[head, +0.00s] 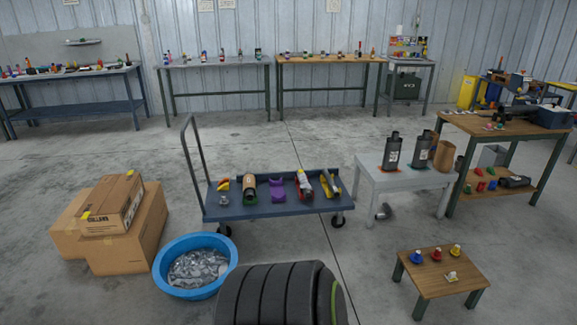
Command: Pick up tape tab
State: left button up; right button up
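Small yellow tabs show on the cardboard boxes at the left. One yellow tab (86,215) is near the left corner of the upper box (112,205), and another yellow tab (129,173) is at its top edge. Neither of my grippers is in view.
A blue tub (166,246) of crumpled grey pieces stands right of the boxes. A blue cart (225,211) carries several objects. A black tyre (282,295) is in front. A low wooden table (425,276) and grey table (375,177) stand right. Concrete floor is clear between.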

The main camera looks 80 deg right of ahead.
aim_at(452, 276)
jog(key=k+z, duration=0.1)
jog(key=z, duration=3.95)
